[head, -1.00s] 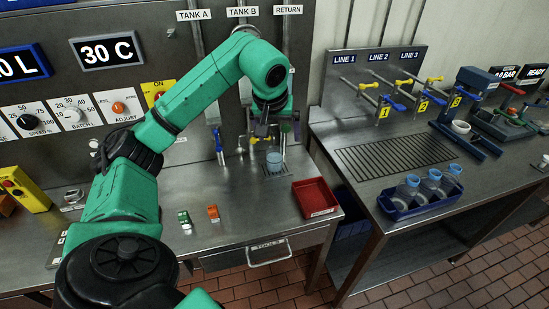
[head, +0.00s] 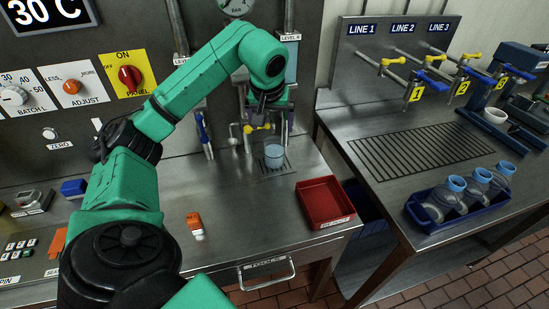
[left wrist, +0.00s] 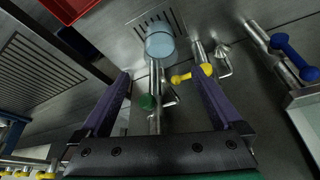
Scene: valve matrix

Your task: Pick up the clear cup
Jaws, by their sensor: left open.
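The clear cup (head: 274,156) stands upright on a small drain grate (head: 290,163) below the wall taps, with bluish clear sides. It also shows in the left wrist view (left wrist: 160,42), beyond the fingertips. My left gripper (head: 268,112) is open and empty, above and behind the cup near the taps, apart from it. My right gripper does not show.
A red tray (head: 325,203) sits right of the cup at the bench edge. An orange-capped item (head: 195,224) lies on the bench. A blue crate of bottles (head: 459,211) stands on the right bench.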

